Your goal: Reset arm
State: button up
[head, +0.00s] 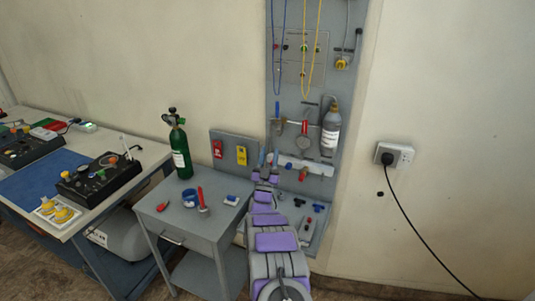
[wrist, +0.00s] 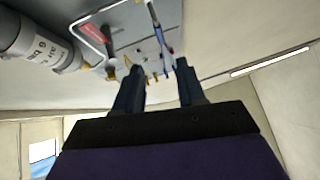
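My arm reaches up from the bottom of the head view toward the grey wall panel (head: 300,70). My gripper (head: 268,158) is small there, in front of the panel's lower left part. In the wrist view the two dark fingers of my gripper (wrist: 159,78) stand apart with nothing between them, so it is open and empty. Beyond the fingers, the wrist view shows the grey panel (wrist: 125,22) with tools and hanging cords. A grey bottle (head: 332,125) hangs on the panel, right of my gripper; a grey cylinder (wrist: 35,38) shows at the wrist view's upper left.
A small grey table (head: 180,225) left of my arm bears a green cylinder (head: 180,150), a blue tape roll (head: 190,198) and a red-handled tool (head: 202,200). A workbench (head: 95,215) stands farther left. A plugged cable (head: 425,240) hangs at right. The wall between is clear.

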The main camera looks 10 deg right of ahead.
jog(key=shift+d, duration=0.1)
jog(key=w+a+r+n+g+y, duration=0.25)
jog(key=a+r+g+y, duration=0.2)
jog(key=a+y, duration=0.3)
jog(key=s+a+n+g+y, duration=0.1)
jog(key=s+a+g+y, duration=0.25)
jog(key=s, duration=0.25)
jog(key=s+a+n+g+y, duration=0.1)
jog(key=s+a+g+y, duration=0.2)
jog(key=s, duration=0.4)
jog(key=s+d+f+g, duration=0.1)
jog(key=s+g, duration=0.4)
jog(key=s, duration=1.3)
jog(key=s+d+f+g+h, duration=0.1)
jog(key=s+d+g, duration=0.2)
jog(key=s, duration=1.5)
jog(key=s+d+f+g+h, duration=0.1)
jog(key=s+g, duration=0.5)
jog(key=s, duration=1.2)
jog(key=shift+d+n+g, duration=0.4)
jog(key=shift+d+n, duration=0.05)
jog(key=shift+d, duration=0.45)
